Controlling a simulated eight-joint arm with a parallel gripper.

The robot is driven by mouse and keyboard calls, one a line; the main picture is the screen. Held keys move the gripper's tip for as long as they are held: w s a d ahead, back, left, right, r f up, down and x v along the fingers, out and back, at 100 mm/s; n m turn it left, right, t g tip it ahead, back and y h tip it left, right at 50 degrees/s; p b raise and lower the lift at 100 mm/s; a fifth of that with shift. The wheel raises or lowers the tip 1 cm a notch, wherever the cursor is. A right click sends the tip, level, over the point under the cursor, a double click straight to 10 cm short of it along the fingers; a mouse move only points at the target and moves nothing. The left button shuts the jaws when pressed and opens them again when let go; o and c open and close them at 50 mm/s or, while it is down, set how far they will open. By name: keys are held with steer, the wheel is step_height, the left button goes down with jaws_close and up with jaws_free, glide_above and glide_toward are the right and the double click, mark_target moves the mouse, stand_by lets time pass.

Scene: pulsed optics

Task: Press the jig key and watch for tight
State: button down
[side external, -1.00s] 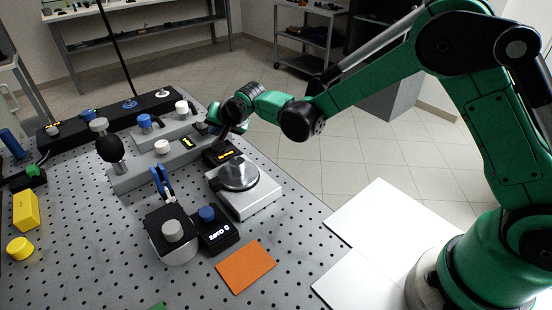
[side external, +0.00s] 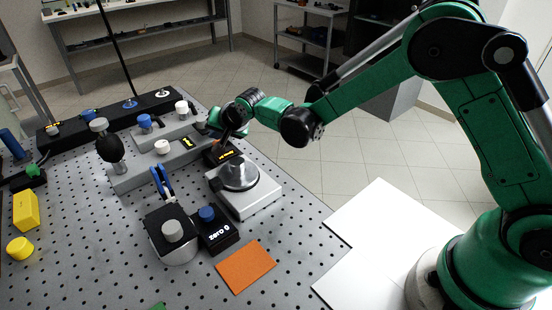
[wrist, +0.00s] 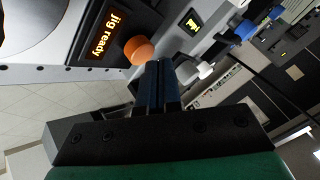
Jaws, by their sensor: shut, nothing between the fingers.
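The jig box (side external: 222,158) is a small black unit at the far right edge of the perforated table in the side view. Its screen (wrist: 108,34) reads "jig ready" in orange letters in the wrist view. The round orange jig key (wrist: 139,50) stands beside that screen. My gripper (wrist: 158,64) is shut and empty, its dark fingertips at the key's lower right edge in the wrist view. I cannot tell whether they touch it. In the side view my gripper (side external: 222,138) is small, just above the jig box.
A grey rail (side external: 140,175) with knobs and a lit small display (side external: 188,142) lies left of the jig box. A silver plate device (side external: 245,190) stands close in front of it. A black box marked "zero" (side external: 218,235) and an orange pad (side external: 245,267) are nearer.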

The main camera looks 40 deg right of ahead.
steer(key=shift+f, duration=0.6)
stand_by(0.7)
steer(key=shift+r, duration=1.1)
steer(key=shift+r, duration=3)
